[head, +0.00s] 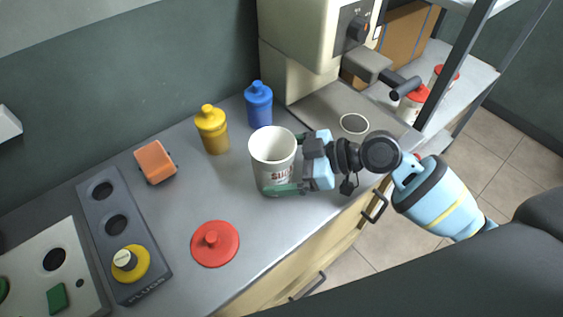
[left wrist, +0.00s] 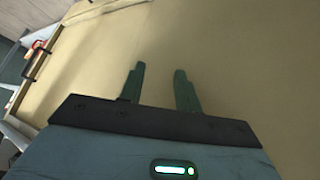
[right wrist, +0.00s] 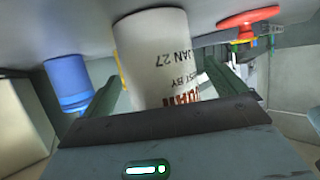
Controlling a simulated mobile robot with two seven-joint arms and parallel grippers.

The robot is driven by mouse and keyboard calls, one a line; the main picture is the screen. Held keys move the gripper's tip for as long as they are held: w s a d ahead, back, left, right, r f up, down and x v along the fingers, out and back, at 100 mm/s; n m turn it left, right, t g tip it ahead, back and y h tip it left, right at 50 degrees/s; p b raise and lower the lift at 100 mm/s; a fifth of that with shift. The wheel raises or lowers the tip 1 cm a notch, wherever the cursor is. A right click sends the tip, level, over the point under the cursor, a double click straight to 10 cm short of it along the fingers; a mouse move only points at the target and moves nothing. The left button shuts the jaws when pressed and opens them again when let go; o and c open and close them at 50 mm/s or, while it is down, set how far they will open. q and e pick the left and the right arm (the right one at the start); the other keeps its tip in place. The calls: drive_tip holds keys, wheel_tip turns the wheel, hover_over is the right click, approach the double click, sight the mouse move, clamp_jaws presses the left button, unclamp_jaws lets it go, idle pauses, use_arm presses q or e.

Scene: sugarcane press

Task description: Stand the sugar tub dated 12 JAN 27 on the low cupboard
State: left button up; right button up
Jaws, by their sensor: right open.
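A white sugar tub (head: 272,150) stands upright and lidless on the grey counter. In the right wrist view the tub (right wrist: 155,50) shows upside down with "JAN 27" and "BEST BY" readable; the day number is not readable. My right gripper (head: 282,165) is open, with one finger on each side of the tub; contact cannot be told. A red lid (head: 214,243) lies on the counter near the tub. My left gripper (left wrist: 158,70) is empty with its fingers apart, facing a pale wooden panel (left wrist: 230,50). I cannot tell which surface is the low cupboard.
A yellow bottle (head: 212,130) and a blue bottle (head: 258,104) stand behind the tub. An orange block (head: 155,161) and a plugs panel (head: 120,220) lie left. A cream machine (head: 310,35) stands at the back. Red-lidded tubs (head: 413,104) stand on the right shelf.

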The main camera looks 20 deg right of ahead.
drive_tip(key=shift+r, duration=0.2)
drive_tip(key=shift+s+d, duration=0.15)
drive_tip(key=shift+d, duration=0.2)
drive_tip(key=b+v, duration=0.1)
drive_tip(key=v, duration=1)
drive_tip(key=shift+d+r, duration=0.1)
idle(0.7)
